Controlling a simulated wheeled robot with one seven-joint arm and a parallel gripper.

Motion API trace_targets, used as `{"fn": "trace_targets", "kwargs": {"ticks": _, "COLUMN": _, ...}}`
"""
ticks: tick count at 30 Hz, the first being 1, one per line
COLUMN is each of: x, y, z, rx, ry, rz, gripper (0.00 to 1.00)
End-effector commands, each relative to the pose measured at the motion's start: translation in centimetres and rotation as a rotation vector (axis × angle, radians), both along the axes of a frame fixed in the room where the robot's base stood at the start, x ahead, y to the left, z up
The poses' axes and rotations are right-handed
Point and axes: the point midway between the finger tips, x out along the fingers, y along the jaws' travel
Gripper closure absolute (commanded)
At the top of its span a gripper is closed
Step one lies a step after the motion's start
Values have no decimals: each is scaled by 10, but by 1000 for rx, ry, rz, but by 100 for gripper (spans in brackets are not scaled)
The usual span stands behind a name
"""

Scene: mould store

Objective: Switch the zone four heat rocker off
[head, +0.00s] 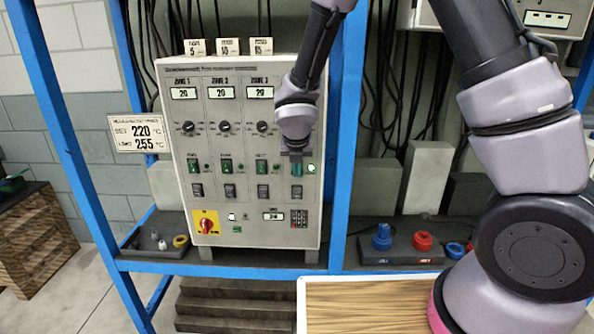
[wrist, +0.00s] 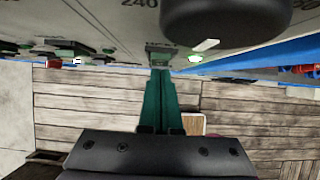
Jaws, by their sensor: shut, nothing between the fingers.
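The grey control panel (head: 243,225) stands upright on the blue-framed shelf. Its fourth column is zone four; my arm hides that column's label, display and knob in the head view. My gripper (head: 297,172) is shut and empty in front of the zone four heat rocker, which it covers there. In the wrist view the teal fingers (wrist: 160,74) are together, their tips just below a green rocker (wrist: 161,48). I cannot tell whether they touch it. The green lamp (head: 311,168) beside it is lit, also in the wrist view (wrist: 195,58). The rocker's tilt is unclear.
Green rockers for the other zones (head: 261,167) sit to the left, with black switches below. A dark knob (wrist: 210,18) juts out close to the fingers in the wrist view. A red and yellow main switch (head: 207,225) is at lower left. A wooden-topped surface (head: 360,305) is in front.

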Motion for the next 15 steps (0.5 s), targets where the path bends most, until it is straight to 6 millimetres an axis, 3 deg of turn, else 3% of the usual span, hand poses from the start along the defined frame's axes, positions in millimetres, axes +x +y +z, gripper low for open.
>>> {"fn": "trace_targets", "kwargs": {"ticks": 15, "x": 6, "y": -1, "z": -5, "rx": 0, "ry": 0, "rz": -1, "gripper": 100}}
